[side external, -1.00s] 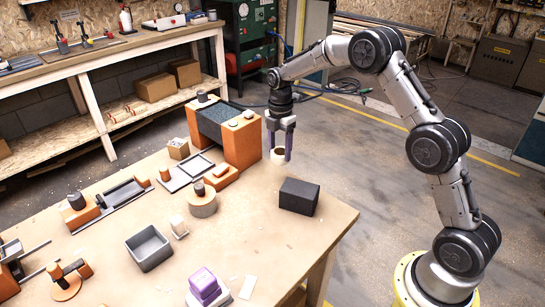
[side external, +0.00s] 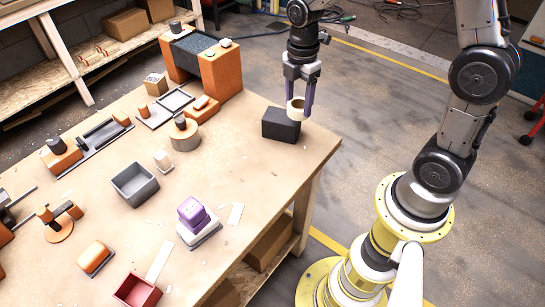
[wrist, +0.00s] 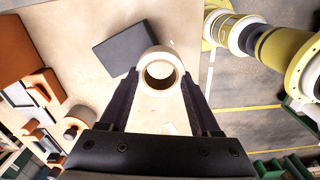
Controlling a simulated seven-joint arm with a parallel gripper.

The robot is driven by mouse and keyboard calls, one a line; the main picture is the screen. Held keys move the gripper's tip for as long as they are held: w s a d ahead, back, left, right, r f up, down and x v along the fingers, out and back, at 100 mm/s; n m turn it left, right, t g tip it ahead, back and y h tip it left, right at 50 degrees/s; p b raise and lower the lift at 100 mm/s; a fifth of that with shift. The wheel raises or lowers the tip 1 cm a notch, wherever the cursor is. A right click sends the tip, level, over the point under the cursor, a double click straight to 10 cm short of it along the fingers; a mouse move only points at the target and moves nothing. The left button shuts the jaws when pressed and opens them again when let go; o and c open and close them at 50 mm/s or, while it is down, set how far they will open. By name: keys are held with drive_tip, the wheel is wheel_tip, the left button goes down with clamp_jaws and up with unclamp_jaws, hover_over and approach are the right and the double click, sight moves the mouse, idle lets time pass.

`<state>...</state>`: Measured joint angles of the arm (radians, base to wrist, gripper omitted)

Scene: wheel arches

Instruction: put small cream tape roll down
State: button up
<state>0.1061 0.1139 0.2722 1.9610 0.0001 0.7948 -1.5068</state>
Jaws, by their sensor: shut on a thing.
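The small cream tape roll (side external: 296,108) is a short ring with a dark hole. My gripper (side external: 298,103) is shut on it, with one purple finger on each side. In the side external view the roll overlaps the right part of a black block (side external: 279,126) on the table. In the wrist view the cream roll (wrist: 159,72) sits between the fingertips, and the black block (wrist: 124,46) lies beyond it to the upper left. I cannot tell how high the roll is above the table or whether it touches the block.
The wooden table (side external: 262,170) has bare surface in front of the block, and its right edge is close by. An orange and dark arch (side external: 200,60) stands at the back. A grey bin (side external: 135,184), a purple block (side external: 192,211) and a red bin (side external: 137,291) stand further left and forward.

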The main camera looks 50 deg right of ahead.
drive_tip(key=s+a+r+n, duration=0.1)
drive_tip(key=s+a, duration=0.3)
drive_tip(key=s, duration=0.3)
drive_tip(key=s+a+n, duration=0.1)
drive_tip(key=s+a, duration=0.2)
drive_tip(key=s, duration=0.4)
drive_tip(key=w+a+f, duration=0.1)
drive_tip(key=w+f, duration=0.2)
drive_tip(key=w, duration=0.1)
drive_tip(key=w+a+f, duration=0.1)
drive_tip(key=w+f, duration=0.2)
drive_tip(key=w, duration=0.2)
drive_tip(key=w+a+f, duration=0.2)
drive_tip(key=w+f, duration=0.1)
drive_tip(key=w, duration=0.1)
drive_tip(key=shift+w, duration=0.25)
drive_tip(key=shift+w+f, duration=0.15)
drive_tip(key=shift+f, duration=1.55)
drive_tip(key=shift+f, duration=0.15)
drive_tip(key=o, duration=1.3)
drive_tip(key=shift+o, duration=0.2)
